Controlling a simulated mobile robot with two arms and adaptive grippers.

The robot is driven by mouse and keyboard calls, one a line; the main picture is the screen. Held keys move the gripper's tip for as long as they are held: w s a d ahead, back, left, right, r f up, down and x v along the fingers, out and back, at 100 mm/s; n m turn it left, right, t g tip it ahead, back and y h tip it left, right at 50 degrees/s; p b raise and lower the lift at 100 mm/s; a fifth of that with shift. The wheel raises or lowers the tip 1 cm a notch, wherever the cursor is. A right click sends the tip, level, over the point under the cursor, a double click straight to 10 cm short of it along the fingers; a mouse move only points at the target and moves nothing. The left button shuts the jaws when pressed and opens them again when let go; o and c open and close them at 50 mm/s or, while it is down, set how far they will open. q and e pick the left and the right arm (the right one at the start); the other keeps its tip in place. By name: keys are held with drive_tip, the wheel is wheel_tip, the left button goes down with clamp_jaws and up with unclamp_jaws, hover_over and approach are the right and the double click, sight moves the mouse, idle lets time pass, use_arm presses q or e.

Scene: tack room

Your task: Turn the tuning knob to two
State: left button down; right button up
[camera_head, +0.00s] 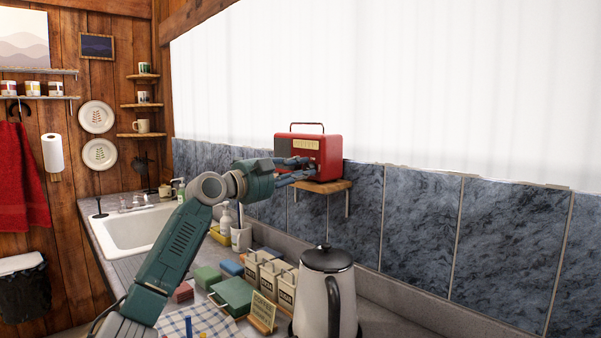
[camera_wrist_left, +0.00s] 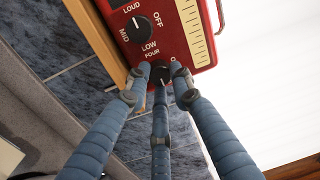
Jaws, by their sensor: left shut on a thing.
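A red radio (camera_head: 325,148) with a dark carrying handle stands on a small wooden wall shelf (camera_head: 330,187). In the left wrist view its red face (camera_wrist_left: 178,40) shows a dark volume knob (camera_wrist_left: 138,29) with OFF, LOUD, MID and LOW around it. A dark tuning knob (camera_wrist_left: 159,77) sits below it, with the label FOUR beside it; its other labels and pointer are largely hidden by my fingers. My left gripper (camera_wrist_left: 161,71) has its blue-grey fingers shut around this knob; it also shows in the head view (camera_head: 305,170) at the radio's front. My right gripper is not in view.
A sink (camera_head: 135,230) lies to the left. Dark tiles back the shelf; the wall right of it is clear.

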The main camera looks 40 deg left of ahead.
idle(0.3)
use_arm(q)
drive_tip(key=c, duration=1.5)
unclamp_jaws()
drive_tip(key=shift+d, duration=0.1)
drive_tip(key=s, duration=0.8)
drive_tip(key=s+a, duration=0.1)
drive_tip(key=s, duration=0.3)
drive_tip(key=shift+f, duration=0.3)
